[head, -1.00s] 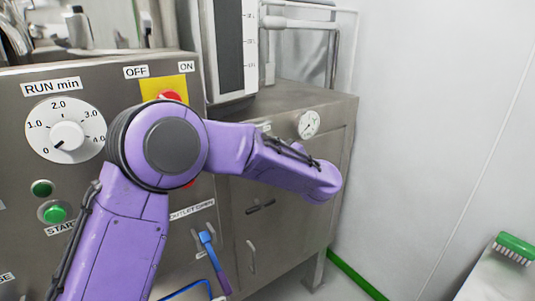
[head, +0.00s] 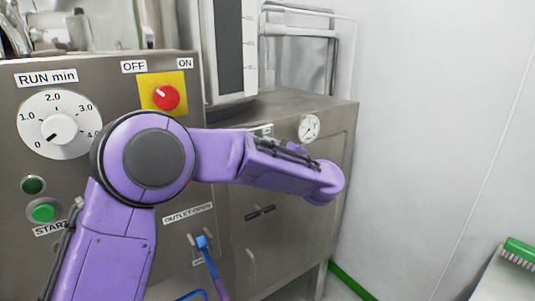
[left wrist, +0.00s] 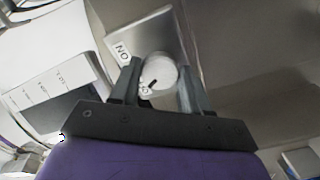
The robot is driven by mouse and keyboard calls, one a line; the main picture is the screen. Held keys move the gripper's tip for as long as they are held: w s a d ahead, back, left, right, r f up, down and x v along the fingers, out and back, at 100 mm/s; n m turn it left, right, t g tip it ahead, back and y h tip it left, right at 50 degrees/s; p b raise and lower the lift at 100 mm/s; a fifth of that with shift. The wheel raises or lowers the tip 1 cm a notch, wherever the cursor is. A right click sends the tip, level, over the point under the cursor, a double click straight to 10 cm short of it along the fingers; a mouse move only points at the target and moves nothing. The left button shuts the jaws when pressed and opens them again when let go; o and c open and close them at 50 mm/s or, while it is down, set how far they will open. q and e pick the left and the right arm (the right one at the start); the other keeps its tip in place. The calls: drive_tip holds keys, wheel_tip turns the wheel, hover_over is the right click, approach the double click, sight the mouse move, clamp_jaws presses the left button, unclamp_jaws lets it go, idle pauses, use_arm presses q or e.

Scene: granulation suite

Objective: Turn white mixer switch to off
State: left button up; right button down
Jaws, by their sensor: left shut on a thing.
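The white mixer switch (left wrist: 160,72) is a round white knob with a dark pointer mark, on a metal plate (left wrist: 178,36) in the left wrist view. An ON label (left wrist: 122,50) is at its upper left. A second small label below the knob is partly hidden. My left gripper (left wrist: 158,82) has one finger on each side of the knob and is shut on it. My right gripper is not in view.
A red knob (head: 166,97) on a yellow plate has its own OFF and ON labels. Beside it are a RUN min dial (head: 60,127) and a green button (head: 43,211). A green brush (head: 519,252) lies at right.

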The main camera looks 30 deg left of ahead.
use_arm(q)
drive_tip(key=o, duration=1.1)
drive_tip(key=shift+c, duration=0.2)
drive_tip(key=b+v, duration=0.2)
drive_tip(key=v, duration=0.8)
drive_tip(key=shift+d, duration=0.3)
